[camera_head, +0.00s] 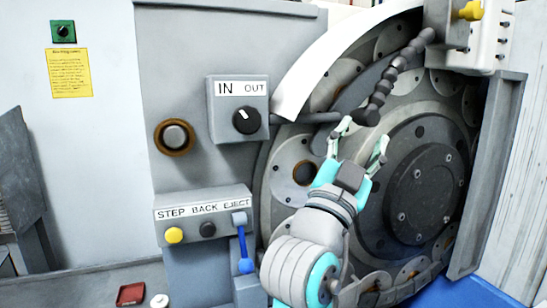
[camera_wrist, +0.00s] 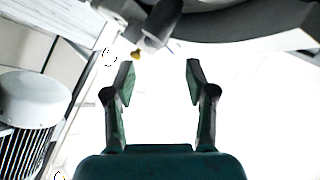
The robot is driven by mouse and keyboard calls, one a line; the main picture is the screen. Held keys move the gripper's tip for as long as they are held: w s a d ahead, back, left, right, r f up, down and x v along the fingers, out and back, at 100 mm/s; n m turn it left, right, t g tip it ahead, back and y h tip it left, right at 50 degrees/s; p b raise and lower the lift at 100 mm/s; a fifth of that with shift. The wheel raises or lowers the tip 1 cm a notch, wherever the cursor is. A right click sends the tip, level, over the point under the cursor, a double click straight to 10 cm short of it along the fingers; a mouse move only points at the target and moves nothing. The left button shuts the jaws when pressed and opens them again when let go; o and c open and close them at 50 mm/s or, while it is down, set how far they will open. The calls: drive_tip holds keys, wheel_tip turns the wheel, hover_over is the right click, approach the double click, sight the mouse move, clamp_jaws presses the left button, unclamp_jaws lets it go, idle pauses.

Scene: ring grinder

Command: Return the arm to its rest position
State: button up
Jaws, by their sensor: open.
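My gripper (camera_head: 362,143) is open and empty in the head view, in front of the grinder's large round plate (camera_head: 378,190). Its two fingers point up, near the dark segmented coolant hose (camera_head: 390,80). I cannot tell whether a finger touches the hose. In the wrist view the two fingers of the gripper (camera_wrist: 160,80) are spread apart with nothing between them. My arm comes up from the bottom of the head view and hides the lower part of the plate.
The IN/OUT knob box (camera_head: 238,108) and the STEP BACK EJECT panel (camera_head: 205,216), with a blue lever (camera_head: 243,250), stand left of the arm. A grey guard (camera_head: 490,180) borders the right. A red dish (camera_head: 131,294) lies at lower left. A motor-like cylinder (camera_wrist: 30,105) shows in the wrist view.

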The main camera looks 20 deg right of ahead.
drive_tip(key=w+a+f+n+t+y, duration=0.3)
drive_tip(key=f+n+t+y, duration=0.3)
drive_tip(key=f, duration=0.5)
drive_tip(key=s+a+f+n+y, duration=0.2)
drive_tip(key=f+n+y, duration=0.2)
drive_tip(key=f, duration=0.5)
drive_tip(key=s+a+f+n+y, duration=0.1)
drive_tip(key=s+f+n+y, duration=0.15)
drive_tip(key=f, duration=0.65)
drive_tip(key=s+a+f+n+y, duration=0.15)
drive_tip(key=f+n+y, duration=0.3)
drive_tip(key=f, duration=0.45)
drive_tip(key=s+a+f+n+g+y, duration=0.2)
drive_tip(key=s+a+f+y, duration=0.1)
drive_tip(key=s+f, duration=1.05)
drive_tip(key=s+f+m+g, duration=0.1)
drive_tip(key=s+f+g, duration=0.1)
drive_tip(key=s, duration=1.8)
drive_tip(key=shift+s+a+f+m+g+y, duration=0.15)
drive_tip(key=shift+a+f+m+g+y, duration=0.1)
drive_tip(key=shift+f+m+g+y, duration=0.25)
drive_tip(key=shift+r, duration=0.1)
